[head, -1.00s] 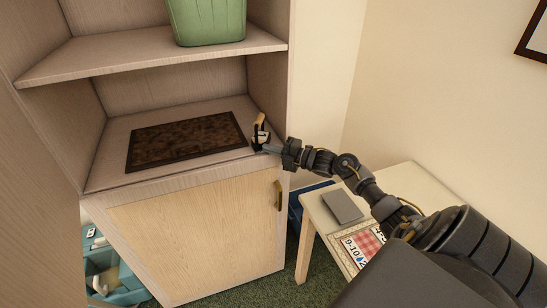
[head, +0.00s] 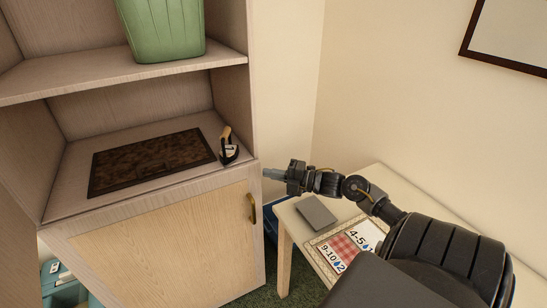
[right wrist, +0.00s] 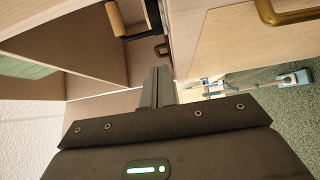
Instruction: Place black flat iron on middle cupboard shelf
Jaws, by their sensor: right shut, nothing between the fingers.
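The black flat iron (head: 228,148) has a tan wooden handle. It stands on the cupboard's middle shelf (head: 59,199), at the right end beside the brown mat and close to the right side panel. My right gripper (head: 268,173) is shut and empty, outside the cupboard to the right of the iron and apart from it. In the right wrist view the shut fingers (right wrist: 158,75) point toward the cupboard's edge, and part of the iron (right wrist: 118,18) shows at the top. My left gripper is in no view.
A brown patterned mat (head: 150,158) covers much of the shelf. A green bin (head: 165,28) stands on the shelf above. Below is a closed door with a brass handle (head: 252,208). A small table (head: 285,222) with a grey book (head: 316,212) and cards stands at the right.

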